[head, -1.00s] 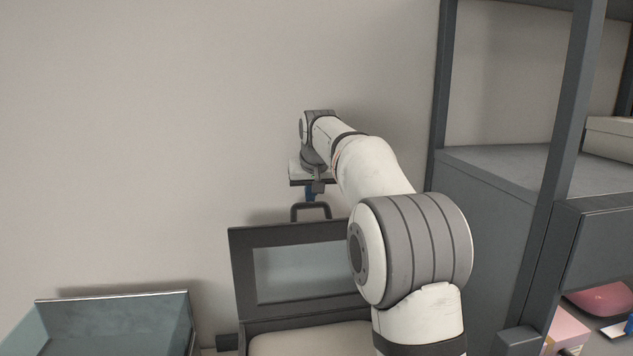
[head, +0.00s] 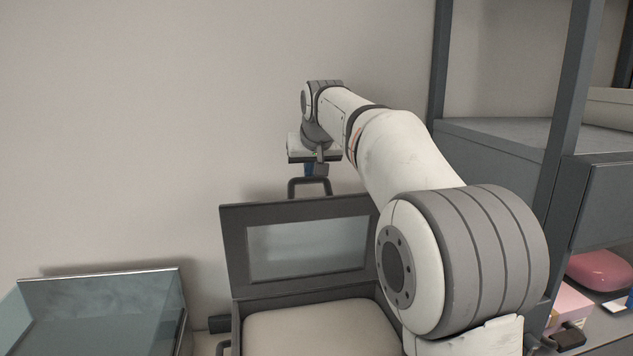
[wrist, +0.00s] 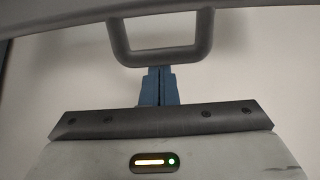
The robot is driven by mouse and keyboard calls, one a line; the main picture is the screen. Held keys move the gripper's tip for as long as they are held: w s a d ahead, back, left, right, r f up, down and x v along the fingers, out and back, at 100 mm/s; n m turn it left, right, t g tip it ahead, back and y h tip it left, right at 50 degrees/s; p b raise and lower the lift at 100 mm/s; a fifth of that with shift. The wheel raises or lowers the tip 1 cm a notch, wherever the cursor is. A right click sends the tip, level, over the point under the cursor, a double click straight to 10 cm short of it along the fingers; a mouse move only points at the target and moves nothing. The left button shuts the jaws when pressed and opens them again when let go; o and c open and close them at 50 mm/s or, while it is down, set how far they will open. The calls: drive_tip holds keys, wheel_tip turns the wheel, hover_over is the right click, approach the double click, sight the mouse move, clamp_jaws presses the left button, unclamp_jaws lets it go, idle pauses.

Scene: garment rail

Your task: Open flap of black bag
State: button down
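The black bag (head: 236,322) shows in the head view as a dark case with a pale padded inside. Its flap (head: 233,250) stands raised, with a clear window and a dark handle (head: 291,188) on its top edge. The handle also shows in the wrist view (wrist: 120,42), close in front. My gripper (head: 309,172) is above the flap, at the handle. In the wrist view its blue fingers (wrist: 158,72) are together, with only a thin line between them. Their tips meet or pass behind the handle's bar; whether they touch it I cannot tell.
A clear-sided bin (head: 100,280) stands left of the bag. A grey shelf unit (head: 500,132) with a pink item (head: 600,270) stands at the right. A plain wall (head: 130,110) is close behind. My arm hides part of the bag's right side.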

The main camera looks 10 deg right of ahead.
sight(314, 199)
drive_tip(key=s+b, duration=0.1)
drive_tip(key=b, duration=0.1)
drive_tip(key=s+f+t+b, duration=0.1)
drive_tip(key=s+b, duration=0.1)
drive_tip(key=shift+s+d+b, duration=0.15)
drive_tip(key=shift+s+b, duration=0.15)
drive_tip(key=shift+b, duration=0.1)
drive_tip(key=shift+s+r+t+b, duration=0.15)
drive_tip(key=shift+s+t+b, duration=0.35)
drive_tip(key=shift+s+b, duration=0.6)
drive_tip(key=shift+w, duration=0.1)
drive_tip(key=shift+r, duration=0.1)
